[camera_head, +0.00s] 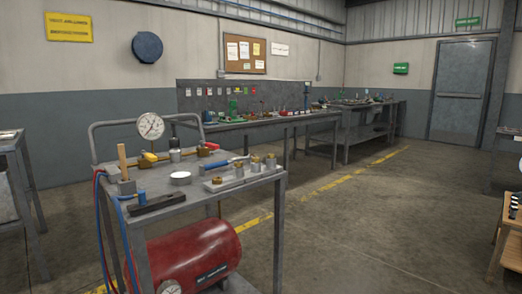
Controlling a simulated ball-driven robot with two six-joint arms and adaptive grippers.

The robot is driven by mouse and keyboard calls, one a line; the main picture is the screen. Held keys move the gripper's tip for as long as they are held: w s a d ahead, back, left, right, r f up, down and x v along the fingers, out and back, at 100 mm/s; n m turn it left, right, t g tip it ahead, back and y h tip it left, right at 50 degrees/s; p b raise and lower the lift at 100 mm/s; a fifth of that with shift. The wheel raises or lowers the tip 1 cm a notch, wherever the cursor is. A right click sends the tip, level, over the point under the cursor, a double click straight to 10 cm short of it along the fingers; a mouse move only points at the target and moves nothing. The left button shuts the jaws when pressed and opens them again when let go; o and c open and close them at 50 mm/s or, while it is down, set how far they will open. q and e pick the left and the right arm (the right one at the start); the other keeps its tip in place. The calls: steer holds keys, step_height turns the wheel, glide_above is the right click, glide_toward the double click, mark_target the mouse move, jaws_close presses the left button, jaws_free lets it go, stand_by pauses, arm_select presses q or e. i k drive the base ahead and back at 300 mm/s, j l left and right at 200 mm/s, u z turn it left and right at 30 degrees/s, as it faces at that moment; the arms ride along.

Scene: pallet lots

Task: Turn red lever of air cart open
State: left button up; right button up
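The air cart (158,207) is a grey metal cart at the left, with a red air tank (190,255) on its lower level. A round white pressure gauge (150,126) stands above the cart's top. Brass valve fittings (203,152) sit behind the middle of the top. A small red lever (211,145) appears on the right part of these fittings; its exact angle is too small to tell. A yellow handle (151,157) is to its left. Neither of my grippers is in view.
The cart top holds a wooden-handled tool (122,162), a white roll (180,178), a blue-handled tool (216,167) and brass pieces on a plate. Red and blue hoses (101,225) hang at its left. Workbenches (262,122) stand behind. The floor (350,225) to the right is clear.

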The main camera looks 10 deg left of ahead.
mark_target(214, 146)
steer(key=i+z, duration=0.35)
steer(key=i, duration=0.7)
steer(key=i+l+u, duration=0.15)
steer(key=i+u, duration=0.3)
steer(key=i+l+u, duration=0.2)
steer(key=u, duration=0.3)
